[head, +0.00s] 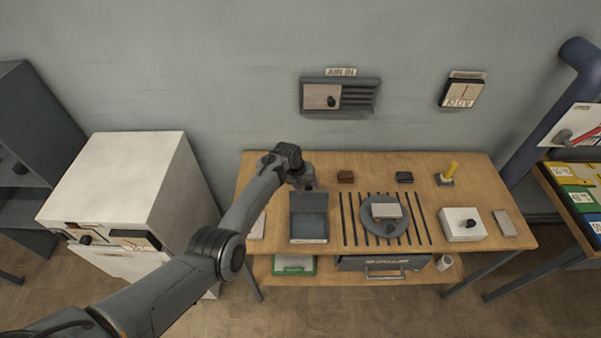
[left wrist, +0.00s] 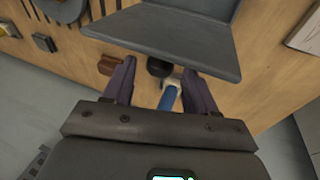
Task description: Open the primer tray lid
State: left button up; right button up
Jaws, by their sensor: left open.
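The dark grey primer tray (head: 309,228) sits on the wooden bench, left of the slatted rack, with a pale label strip on its front edge. It appears as two flat panels meeting at an angle, so its lid looks raised. In the left wrist view the grey panel (left wrist: 175,42) crosses the top of the picture, just beyond the fingertips. My left gripper (head: 306,184) is at the tray's back edge. In the wrist view its fingers (left wrist: 160,82) are open, with a black rounded object and a blue-handled object showing between them. Contact with the panel cannot be told. My right gripper is out of view.
A brown block (head: 345,176) and a black block (head: 404,177) lie at the bench's back. A round grey plate (head: 369,226) rests on the slats. A white box (head: 462,226) stands at right. A white cabinet (head: 120,180) is left of the bench.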

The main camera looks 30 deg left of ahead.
pick_arm(q)
jog(key=p+v, duration=0.1)
jog(key=v, duration=0.6)
jog(key=shift+r+p, duration=0.3)
jog(key=shift+r, duration=0.05)
jog(key=shift+s+a, duration=0.1)
jog(key=shift+s, duration=0.05)
jog(key=shift+s, duration=0.1)
